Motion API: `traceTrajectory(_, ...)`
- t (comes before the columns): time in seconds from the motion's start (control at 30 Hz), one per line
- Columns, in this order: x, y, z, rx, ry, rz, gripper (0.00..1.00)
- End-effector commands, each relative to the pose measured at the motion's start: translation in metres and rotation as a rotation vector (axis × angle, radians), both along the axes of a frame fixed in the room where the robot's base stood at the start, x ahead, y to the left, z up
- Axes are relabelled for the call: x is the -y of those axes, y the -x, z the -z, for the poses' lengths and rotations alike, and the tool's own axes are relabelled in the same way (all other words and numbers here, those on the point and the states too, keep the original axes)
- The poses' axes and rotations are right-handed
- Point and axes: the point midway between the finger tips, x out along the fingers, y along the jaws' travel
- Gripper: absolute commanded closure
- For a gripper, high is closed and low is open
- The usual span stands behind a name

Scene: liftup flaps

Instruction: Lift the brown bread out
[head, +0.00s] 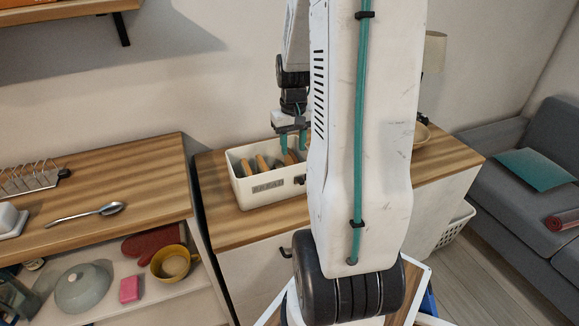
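A cream bread bin (242,191) with a lettered label stands open on the wooden counter. Several upright brown bread slices (262,164) stand in a row inside it. They look alike in tone at this size, so I cannot single one out by colour. My gripper (293,142) points down over the right part of the bin. Its two teal fingers are apart, with their tips near the top of a slice. I cannot tell whether they touch it. My arm hides the bin's right end.
My arm covers the middle of the view. The counter (222,225) is bare left of the bin. A spoon (85,215) and a wire rack (30,178) lie on the left cabinet. A shelf below holds a yellow mug (172,265). A wall shelf hangs at upper left.

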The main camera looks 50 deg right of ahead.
Motion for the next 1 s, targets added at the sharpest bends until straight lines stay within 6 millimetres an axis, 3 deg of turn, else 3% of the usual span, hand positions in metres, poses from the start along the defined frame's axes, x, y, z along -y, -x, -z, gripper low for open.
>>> traceTrajectory(0.4,0.003,-0.007,0.056,-0.002,-0.003,-0.003,0.62)
traceTrajectory(0.73,0.003,-0.007,0.064,0.002,-0.001,-0.003,0.62)
traceTrajectory(0.77,0.003,-0.007,0.064,0.002,-0.001,-0.003,0.65)
traceTrajectory(0.9,0.003,-0.007,0.064,0.002,-0.001,-0.003,1.00)
traceTrajectory(1.0,0.003,-0.007,0.064,0.002,-0.001,-0.003,1.00)
